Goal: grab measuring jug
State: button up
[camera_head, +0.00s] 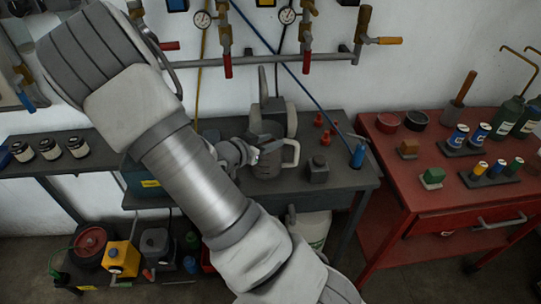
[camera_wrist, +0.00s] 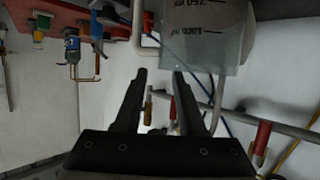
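The measuring jug (camera_head: 268,163) is a pale, translucent vessel with a whitish handle (camera_head: 294,151) on its right. It stands on the dark grey bench near the wall, partly hidden by my gripper. In the wrist view, which looks upside down, the jug (camera_wrist: 208,35) shows dark scale marks at the top, right of centre. Its handle (camera_wrist: 137,30) is to the left there. My gripper (camera_wrist: 161,74) is open, its two dark fingers apart with nothing held between them. The fingertips point toward the jug's handle side. I cannot tell whether they touch it. In the head view, my gripper (camera_head: 250,155) is beside the jug.
A small dark block-like container (camera_head: 317,170) and a blue canister (camera_head: 358,156) stand right of the jug. Red fittings (camera_head: 325,137) are behind. A grey machine (camera_head: 272,117) stands close behind the jug. A red workbench (camera_head: 400,180) with cans and bottles is at right.

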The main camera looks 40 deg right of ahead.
aim_at(278, 139)
jog(key=x, duration=0.3)
jog(key=shift+w+d+f, duration=0.1)
jog(key=shift+d+f, duration=0.05)
jog(key=shift+d, duration=0.15)
grip_shut()
jog(key=shift+a+f, duration=0.1)
jog(key=shift+f, duration=0.05)
dwell(0.9)
